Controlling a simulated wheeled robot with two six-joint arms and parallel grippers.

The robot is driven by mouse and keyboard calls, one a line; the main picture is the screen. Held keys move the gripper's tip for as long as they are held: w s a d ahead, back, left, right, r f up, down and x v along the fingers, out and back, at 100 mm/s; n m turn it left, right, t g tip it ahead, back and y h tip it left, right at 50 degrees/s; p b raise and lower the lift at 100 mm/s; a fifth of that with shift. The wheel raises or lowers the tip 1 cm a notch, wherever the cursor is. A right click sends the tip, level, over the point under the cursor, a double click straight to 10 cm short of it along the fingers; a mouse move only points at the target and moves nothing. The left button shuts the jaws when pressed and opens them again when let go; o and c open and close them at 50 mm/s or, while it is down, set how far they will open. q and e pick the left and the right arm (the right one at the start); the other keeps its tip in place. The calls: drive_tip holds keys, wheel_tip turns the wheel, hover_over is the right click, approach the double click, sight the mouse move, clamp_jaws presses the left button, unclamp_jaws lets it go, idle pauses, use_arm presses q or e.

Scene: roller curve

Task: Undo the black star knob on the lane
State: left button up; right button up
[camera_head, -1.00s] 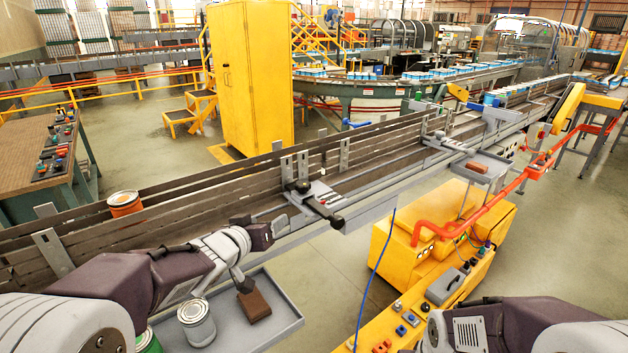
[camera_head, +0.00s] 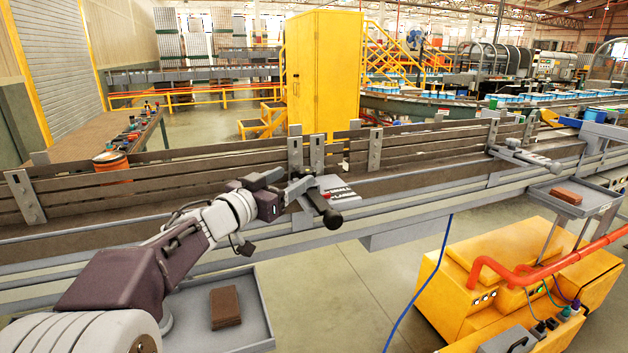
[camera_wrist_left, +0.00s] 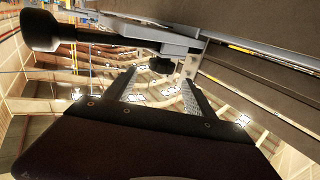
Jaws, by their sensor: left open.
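The lane (camera_head: 420,165) runs across the head view, with a grey clamp bracket (camera_head: 305,190) on its near rail. A black round-ended handle (camera_head: 333,219) sticks out from the bracket toward me; it also shows large at upper left in the left wrist view (camera_wrist_left: 40,30). A small black knob (camera_wrist_left: 187,67) shows under the bracket plate in the left wrist view, just beyond the fingertips. In the head view my gripper seems to hide it. My left gripper (camera_head: 278,184) is open beside the bracket, its two fingers (camera_wrist_left: 158,82) apart and empty. My right gripper is out of view.
A grey tray (camera_head: 262,300) with a brown block (camera_head: 225,307) sits below my left arm. A second lane bracket (camera_head: 525,155) stands further right. An orange can (camera_head: 110,162) stands at the lane's left. A yellow machine (camera_head: 500,275) is at lower right.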

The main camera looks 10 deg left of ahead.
sight(312, 167)
use_arm(q)
drive_tip(key=shift+a+f, duration=0.2)
drive_tip(key=shift+a, duration=0.05)
drive_tip(key=shift+w+d, duration=0.1)
drive_tip(key=shift+d, duration=0.05)
drive_tip(key=x, duration=0.9)
drive_tip(key=shift+d, duration=0.1)
